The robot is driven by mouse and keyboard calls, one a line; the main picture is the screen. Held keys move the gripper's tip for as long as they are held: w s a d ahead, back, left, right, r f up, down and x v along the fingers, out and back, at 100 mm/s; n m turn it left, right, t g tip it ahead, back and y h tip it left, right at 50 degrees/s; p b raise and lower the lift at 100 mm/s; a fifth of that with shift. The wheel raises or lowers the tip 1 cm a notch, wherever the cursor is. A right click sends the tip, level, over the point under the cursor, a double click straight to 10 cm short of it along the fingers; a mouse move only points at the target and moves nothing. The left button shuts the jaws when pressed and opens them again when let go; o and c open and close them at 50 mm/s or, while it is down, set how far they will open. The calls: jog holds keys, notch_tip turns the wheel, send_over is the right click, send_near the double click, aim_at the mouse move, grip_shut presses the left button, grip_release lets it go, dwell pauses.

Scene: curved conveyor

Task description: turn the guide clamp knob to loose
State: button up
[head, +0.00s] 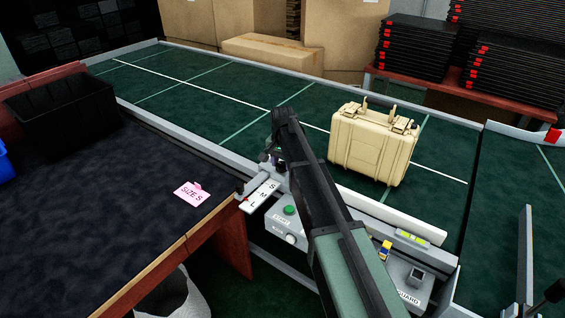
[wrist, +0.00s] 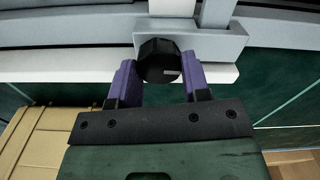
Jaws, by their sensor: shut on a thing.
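The guide clamp knob (wrist: 158,58) is black and round with a small pale mark, in the wrist view at top centre. It sits at a grey bracket (wrist: 218,42) on the rail. My gripper (wrist: 158,66) has purple fingers on both sides of the knob and is shut on it. In the head view my gripper (head: 274,156) is at the rail by the S, M, L scale plate (head: 262,194), and my arm hides most of it. I cannot read the knob's loose or tight setting.
A beige case (head: 372,145) stands on the green conveyor (head: 250,92). A control box with a green button (head: 289,210) is right of the scale plate. A pink "SIZE S" card (head: 190,190) and a black bin (head: 62,108) are on the dark table (head: 120,220).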

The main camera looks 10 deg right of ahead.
aim_at(282, 163)
jog(key=shift+n, duration=0.6)
jog(key=o, duration=0.9)
jog(key=shift+o, duration=0.2)
jog(key=shift+n, duration=0.3)
notch_tip(282, 163, up, 11)
jog(key=p, duration=1)
jog(key=shift+f+p, duration=0.15)
jog(key=shift+p, duration=0.25)
